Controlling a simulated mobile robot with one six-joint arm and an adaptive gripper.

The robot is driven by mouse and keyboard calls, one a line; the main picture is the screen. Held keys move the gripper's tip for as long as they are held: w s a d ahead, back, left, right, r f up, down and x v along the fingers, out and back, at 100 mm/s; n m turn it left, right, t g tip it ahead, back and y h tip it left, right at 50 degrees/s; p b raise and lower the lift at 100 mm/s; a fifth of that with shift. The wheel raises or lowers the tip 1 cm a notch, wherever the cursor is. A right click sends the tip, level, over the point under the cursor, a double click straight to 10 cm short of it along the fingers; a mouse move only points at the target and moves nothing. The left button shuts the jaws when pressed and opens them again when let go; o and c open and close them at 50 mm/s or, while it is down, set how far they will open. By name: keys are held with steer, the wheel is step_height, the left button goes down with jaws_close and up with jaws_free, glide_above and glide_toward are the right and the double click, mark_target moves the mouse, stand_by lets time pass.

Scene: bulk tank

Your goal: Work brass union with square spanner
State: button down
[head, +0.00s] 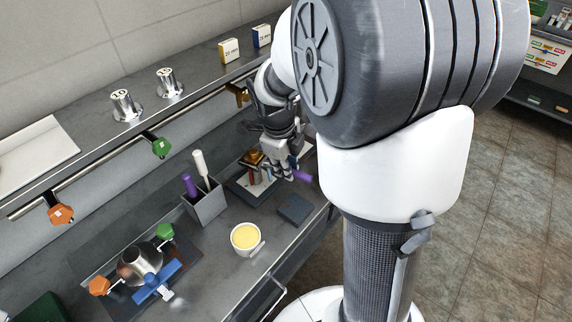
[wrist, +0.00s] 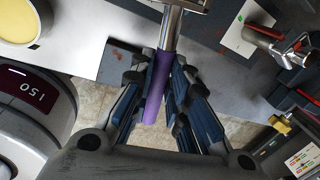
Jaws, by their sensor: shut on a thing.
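My gripper (head: 280,168) is over the bench by the wall and is shut on a purple-handled tool (head: 303,176). In the wrist view my gripper (wrist: 160,78) has the purple handle (wrist: 154,98) between its fingers, and a bright metal shank runs up to a head cut off by the top edge. The tool looks like the spanner, but its square end cannot be made out. A brass-coloured fitting (head: 254,157), likely the union, stands above a dark mat just left of my gripper. My arm and gripper partly hide that area, and contact between tool and fitting cannot be told.
A grey holder (head: 207,207) has a purple and a white handle in it. A cup of yellow contents (head: 246,238) and a dark block (head: 295,208) are near the front edge. A steel valve body (head: 140,262) stands at left. A rail with coloured knobs runs along the wall.

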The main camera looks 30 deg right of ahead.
steer(key=shift+s+a+m+g, duration=0.2)
steer(key=shift+s+a+m, duration=0.1)
steer(key=shift+a+m, duration=0.65)
steer(key=shift+s+a+m+g, duration=0.25)
steer(key=shift+a+m, duration=0.5)
steer(key=shift+m, duration=0.4)
steer(key=shift+d+n, duration=0.3)
steer(key=shift+r, duration=0.15)
step_height(320, 180, up, 7)
steer(key=p, duration=0.4)
stand_by(0.3)
steer(key=shift+p, duration=0.3)
stand_by(0.5)
